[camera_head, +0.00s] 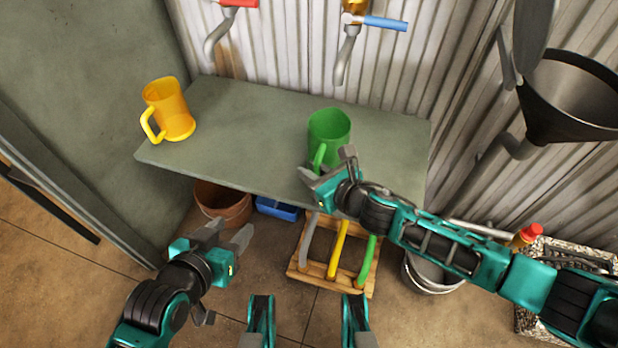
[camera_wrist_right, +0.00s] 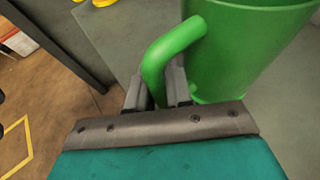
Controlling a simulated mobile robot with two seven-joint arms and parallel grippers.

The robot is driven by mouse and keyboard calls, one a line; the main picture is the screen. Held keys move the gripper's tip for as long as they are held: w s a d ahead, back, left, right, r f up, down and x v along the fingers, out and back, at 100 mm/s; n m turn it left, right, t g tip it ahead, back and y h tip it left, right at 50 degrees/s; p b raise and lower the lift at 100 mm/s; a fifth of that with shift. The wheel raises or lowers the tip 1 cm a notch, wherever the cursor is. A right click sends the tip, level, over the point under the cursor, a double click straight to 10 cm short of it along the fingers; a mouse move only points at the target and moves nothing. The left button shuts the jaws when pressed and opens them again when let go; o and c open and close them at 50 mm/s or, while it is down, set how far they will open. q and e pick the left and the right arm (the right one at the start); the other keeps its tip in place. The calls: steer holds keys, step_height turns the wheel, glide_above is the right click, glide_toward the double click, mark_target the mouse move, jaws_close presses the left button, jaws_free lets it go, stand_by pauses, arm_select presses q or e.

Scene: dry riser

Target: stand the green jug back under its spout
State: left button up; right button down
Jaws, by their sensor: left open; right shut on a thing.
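The green jug (camera_head: 329,130) stands upright on the grey shelf (camera_head: 250,120), right of its middle, roughly below the blue-handled tap (camera_head: 350,45). My right gripper (camera_head: 318,172) is shut on the jug's handle. In the right wrist view the green jug (camera_wrist_right: 245,50) fills the upper right, and its handle sits between the fingers of the right gripper (camera_wrist_right: 160,90). Whether the jug's base touches the shelf is hard to tell. My left gripper (camera_head: 235,240) is open and empty, below and in front of the shelf's left part.
A yellow jug (camera_head: 168,108) stands on the shelf's left end, near the red-handled tap (camera_head: 225,20). A black funnel (camera_head: 570,95) hangs at right. Below are a brown pot (camera_head: 222,203), a blue box (camera_head: 277,208), a wooden rack (camera_head: 330,285) and a bucket (camera_head: 430,275).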

steer(key=shift+w+d, duration=0.25)
steer(key=shift+w, duration=0.55)
steer(key=shift+w+d, duration=0.25)
steer(key=shift+w, duration=0.5)
steer(key=shift+w+d, duration=0.15)
steer(key=shift+w, duration=0.25)
steer(key=shift+f+b, duration=0.3)
steer(key=shift+f, duration=0.1)
steer(key=c, duration=1)
jaws_free()
steer(key=shift+o, duration=0.2)
